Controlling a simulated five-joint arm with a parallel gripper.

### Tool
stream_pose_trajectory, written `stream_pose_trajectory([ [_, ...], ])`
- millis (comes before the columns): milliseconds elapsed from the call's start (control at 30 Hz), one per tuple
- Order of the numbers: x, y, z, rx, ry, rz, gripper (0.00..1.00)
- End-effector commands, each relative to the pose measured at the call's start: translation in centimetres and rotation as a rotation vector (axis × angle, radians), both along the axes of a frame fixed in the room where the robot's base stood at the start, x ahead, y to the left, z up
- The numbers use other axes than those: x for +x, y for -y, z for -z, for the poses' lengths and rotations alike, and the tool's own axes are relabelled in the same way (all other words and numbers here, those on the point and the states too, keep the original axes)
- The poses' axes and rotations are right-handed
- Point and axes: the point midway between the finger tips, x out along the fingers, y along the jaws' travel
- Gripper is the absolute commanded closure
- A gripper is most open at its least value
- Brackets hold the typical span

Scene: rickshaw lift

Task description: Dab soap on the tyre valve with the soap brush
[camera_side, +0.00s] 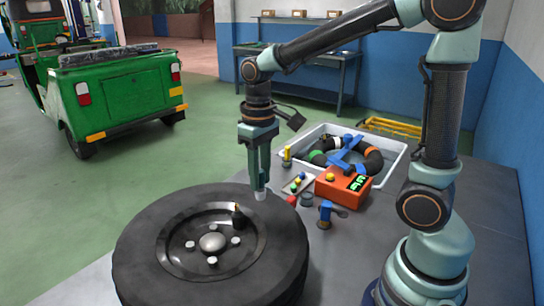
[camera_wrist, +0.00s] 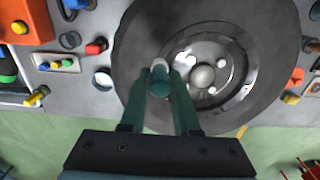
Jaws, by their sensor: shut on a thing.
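A small dark upright stem with a brownish tip, seemingly the tyre valve (camera_side: 238,214), stands at the rim's inner edge. In the wrist view I cannot make the valve out clearly. My gripper (camera_side: 258,178) points down over the tyre's far right part and is shut on the soap brush (camera_wrist: 160,82). The brush has a teal handle, and its pale tip (camera_side: 260,196) points down, right of the valve and apart from it. I cannot tell whether the tip touches the rubber.
Right of the tyre are a small round cup (camera_side: 306,199), a red knob (camera_side: 292,200), an orange box (camera_side: 343,187) with a green display and a blue tool (camera_side: 325,213). Behind is a white tray (camera_side: 399,160) holding a dark ring. A green rickshaw (camera_side: 125,95) stands back left.

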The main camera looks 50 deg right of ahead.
Motion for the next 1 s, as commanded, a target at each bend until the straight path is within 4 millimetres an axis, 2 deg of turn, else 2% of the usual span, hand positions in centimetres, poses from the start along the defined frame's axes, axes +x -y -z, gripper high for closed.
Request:
stream_pose_trajectory([
  [200, 3.5, -1.4, -2.5, 0.0, 0.002, 0.037, 1.0],
  [433, 5.2, -2.2, -3.8, 0.0, 0.002, 0.061, 1.0],
  [567, 5.3, -2.3, -3.4, 0.0, 0.001, 0.063, 1.0],
  [1000, 5.3, -2.3, 0.8, 0.0, 0.0, 0.064, 1.0],
])
